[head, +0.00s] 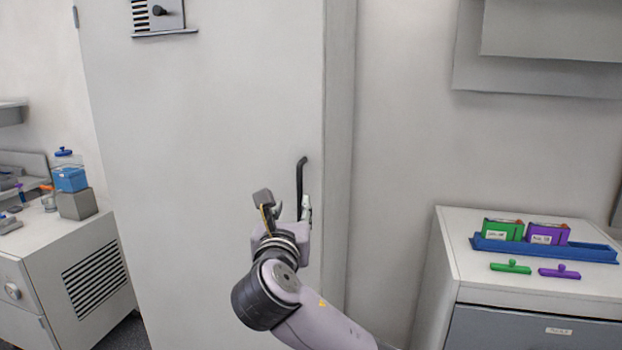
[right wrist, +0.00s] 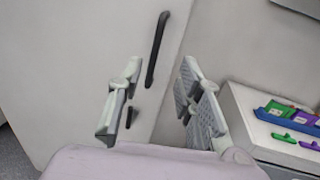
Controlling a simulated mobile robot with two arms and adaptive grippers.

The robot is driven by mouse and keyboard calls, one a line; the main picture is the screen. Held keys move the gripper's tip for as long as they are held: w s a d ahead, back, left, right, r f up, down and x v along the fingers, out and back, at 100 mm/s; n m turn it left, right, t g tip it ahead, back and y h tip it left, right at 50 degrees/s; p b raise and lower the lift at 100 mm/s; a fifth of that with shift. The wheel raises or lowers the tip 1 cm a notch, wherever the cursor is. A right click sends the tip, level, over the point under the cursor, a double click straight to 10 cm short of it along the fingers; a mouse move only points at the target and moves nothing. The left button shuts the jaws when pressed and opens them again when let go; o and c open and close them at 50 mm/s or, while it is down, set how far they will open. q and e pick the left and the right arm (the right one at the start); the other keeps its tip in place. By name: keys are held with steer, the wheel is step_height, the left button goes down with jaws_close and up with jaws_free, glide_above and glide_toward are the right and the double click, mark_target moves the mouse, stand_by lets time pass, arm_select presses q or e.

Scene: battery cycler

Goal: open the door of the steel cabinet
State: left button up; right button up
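The steel cabinet (head: 200,120) is a tall pale grey unit whose door looks shut. A black vertical bar handle (head: 301,175) is near the door's right edge; its lower part is hidden behind my right gripper. In the right wrist view the handle (right wrist: 156,50) stands tilted, beyond and between the fingertips. A small dark piece, perhaps a lock, shows below it. My right gripper (head: 284,204) is open and empty in front of the door, with its fingers (right wrist: 160,82) spread to either side of the handle's line. It does not grip the handle. My left gripper is out of view.
A low cabinet (head: 545,282) at right carries a blue tray (head: 545,247) with green and purple boxes, and two clips in front. A white bench unit (head: 85,265) with containers stands at left. Bare wall lies right of the steel cabinet.

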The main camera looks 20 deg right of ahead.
mark_target(299, 182)
steer(key=p+x, duration=0.3)
steer(key=x, duration=1.4)
steer(key=shift+w+f, duration=0.15)
steer(key=shift+w, duration=0.05)
steer(key=shift+c, duration=0.4)
jaws_close()
